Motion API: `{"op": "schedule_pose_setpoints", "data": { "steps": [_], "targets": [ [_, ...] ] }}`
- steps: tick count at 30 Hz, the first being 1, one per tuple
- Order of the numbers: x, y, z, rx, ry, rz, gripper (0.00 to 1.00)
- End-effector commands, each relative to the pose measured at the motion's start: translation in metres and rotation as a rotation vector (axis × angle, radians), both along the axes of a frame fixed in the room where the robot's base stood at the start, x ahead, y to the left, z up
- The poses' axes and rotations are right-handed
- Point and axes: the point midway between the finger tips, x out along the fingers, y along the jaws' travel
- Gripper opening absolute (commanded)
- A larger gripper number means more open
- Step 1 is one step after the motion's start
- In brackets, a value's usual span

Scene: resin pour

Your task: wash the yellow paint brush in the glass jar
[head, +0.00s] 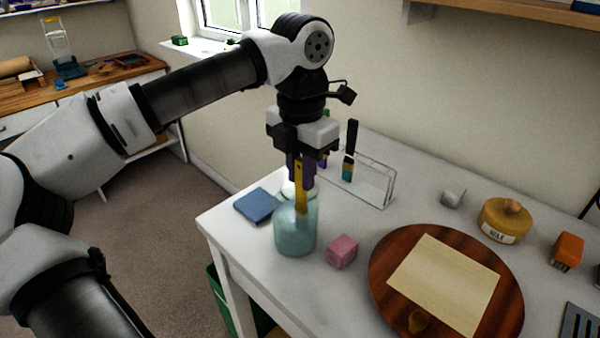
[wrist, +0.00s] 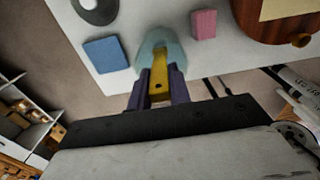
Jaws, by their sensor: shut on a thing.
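My gripper (head: 301,172) is shut on the yellow paint brush (head: 301,198) and holds it upright over the glass jar. The brush's lower part reaches into the mouth of the glass jar (head: 296,232), a teal-tinted jar near the table's left edge. How deep the bristles sit is hard to tell through the glass. In the wrist view, the purple fingers of my gripper (wrist: 159,90) flank the yellow handle (wrist: 158,86), with the jar (wrist: 153,42) just beyond.
A blue sponge (head: 257,206) lies left of the jar and a pink block (head: 342,251) right of it. A clear rack (head: 372,185) with a dark-handled brush (head: 349,153) stands behind. A round wooden board (head: 385,282), wax tin (head: 505,220) and orange block (head: 567,251) are further right.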

Motion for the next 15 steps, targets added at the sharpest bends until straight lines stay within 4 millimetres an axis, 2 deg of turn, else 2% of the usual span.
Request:
{"op": "schedule_pose_setpoints", "data": {
  "steps": [15],
  "targets": [
    [0.001,0.021,-0.002,0.001,-0.001,0.001,0.0]
  ]
}}
